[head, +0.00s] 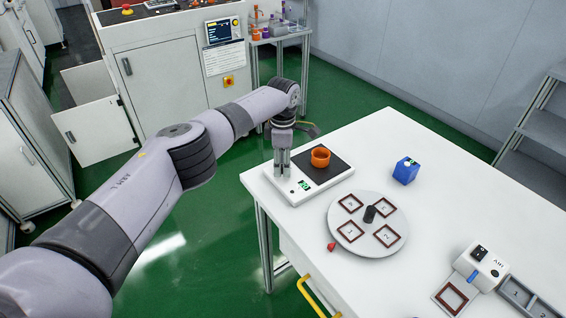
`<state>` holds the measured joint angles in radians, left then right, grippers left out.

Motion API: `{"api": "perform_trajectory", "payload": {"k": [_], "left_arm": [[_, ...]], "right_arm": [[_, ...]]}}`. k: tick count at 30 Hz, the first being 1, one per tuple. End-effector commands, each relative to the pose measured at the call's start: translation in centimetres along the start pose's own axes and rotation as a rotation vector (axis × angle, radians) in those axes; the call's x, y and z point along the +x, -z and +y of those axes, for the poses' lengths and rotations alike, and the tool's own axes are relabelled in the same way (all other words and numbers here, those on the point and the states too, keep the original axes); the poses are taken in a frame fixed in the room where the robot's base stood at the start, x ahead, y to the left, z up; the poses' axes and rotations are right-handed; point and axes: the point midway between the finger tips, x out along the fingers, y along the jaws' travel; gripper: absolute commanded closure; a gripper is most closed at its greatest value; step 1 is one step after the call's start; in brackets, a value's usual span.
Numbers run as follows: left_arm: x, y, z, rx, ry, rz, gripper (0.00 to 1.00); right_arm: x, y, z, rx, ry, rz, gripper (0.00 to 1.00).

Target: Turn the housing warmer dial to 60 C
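The housing warmer (298,200) is a flat white unit on the left corner of the white table. Its top has a dark plate (335,176) with an orange ring-shaped housing (320,157) on it. A small green display (304,185) is lit on its front part; its digits are too small to read surely. My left gripper (283,172) points down over the left end of the warmer, with its fingertips at or just above the surface. The dial is not visible; the gripper may hide it. The finger gap is too small to judge. My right gripper is out of view.
A round white turntable (345,238) with several brown square frames and a black knob stands right of the warmer. A small red object (331,247) lies near the table edge. A blue box (405,171) and a white device (482,264) stand farther right.

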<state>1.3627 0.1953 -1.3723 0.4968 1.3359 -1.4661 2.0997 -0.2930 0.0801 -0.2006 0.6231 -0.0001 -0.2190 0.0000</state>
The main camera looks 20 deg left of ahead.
Motion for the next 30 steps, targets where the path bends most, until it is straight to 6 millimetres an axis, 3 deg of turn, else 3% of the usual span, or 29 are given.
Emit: {"api": "perform_trajectory", "payload": {"k": [4, 9, 27, 30], "left_arm": [[0.3, 0.0, 0.0, 0.000, -0.001, 0.000, 0.60], [0.3, 0.0, 0.0, 0.000, 0.000, 0.000, 0.60], [0.2, 0.0, 0.0, 0.000, 0.000, 0.000, 1.00], [0.2, 0.0, 0.0, 0.000, 0.000, 0.000, 1.00]], "right_arm": [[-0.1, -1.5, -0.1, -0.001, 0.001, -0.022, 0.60], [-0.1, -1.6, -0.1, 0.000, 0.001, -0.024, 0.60], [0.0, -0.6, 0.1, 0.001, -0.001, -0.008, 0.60], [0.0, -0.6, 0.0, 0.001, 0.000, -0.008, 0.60]]}}
